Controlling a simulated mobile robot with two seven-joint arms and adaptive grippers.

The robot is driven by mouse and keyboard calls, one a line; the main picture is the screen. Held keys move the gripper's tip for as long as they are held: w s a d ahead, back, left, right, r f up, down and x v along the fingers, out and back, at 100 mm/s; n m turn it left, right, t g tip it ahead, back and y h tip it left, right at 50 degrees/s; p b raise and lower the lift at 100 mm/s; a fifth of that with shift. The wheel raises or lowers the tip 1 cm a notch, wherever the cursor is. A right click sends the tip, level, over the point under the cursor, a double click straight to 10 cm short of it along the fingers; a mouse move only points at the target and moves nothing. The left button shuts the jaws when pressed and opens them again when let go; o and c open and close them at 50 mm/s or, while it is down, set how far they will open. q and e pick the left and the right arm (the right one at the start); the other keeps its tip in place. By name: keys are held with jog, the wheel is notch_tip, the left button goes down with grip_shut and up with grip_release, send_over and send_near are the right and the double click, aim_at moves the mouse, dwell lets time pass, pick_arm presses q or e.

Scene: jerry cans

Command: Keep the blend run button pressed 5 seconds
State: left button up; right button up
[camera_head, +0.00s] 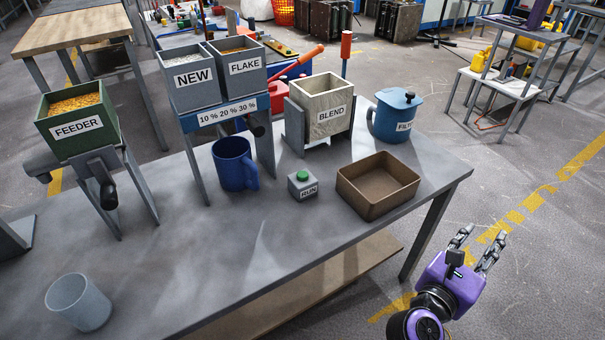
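The run button (303,175) is a green cap on a small grey box labelled RUN (303,189), standing on the grey table near its front middle. Nothing touches it. Behind it, the pale blend container (322,106), labelled BLEND, sits in a grey stand. My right gripper (475,238) is at the lower right, beyond the table's right end and well apart from the button. Its two fingers are spread, with nothing between them. My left gripper is not in view.
A brown tray (355,203) lies right of the button and a blue mug (233,165) stands left of it. A blue lidded pot (392,119) is behind the tray. The feeder (77,129) and a pale cup (80,304) are at left. The front middle tabletop is clear.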

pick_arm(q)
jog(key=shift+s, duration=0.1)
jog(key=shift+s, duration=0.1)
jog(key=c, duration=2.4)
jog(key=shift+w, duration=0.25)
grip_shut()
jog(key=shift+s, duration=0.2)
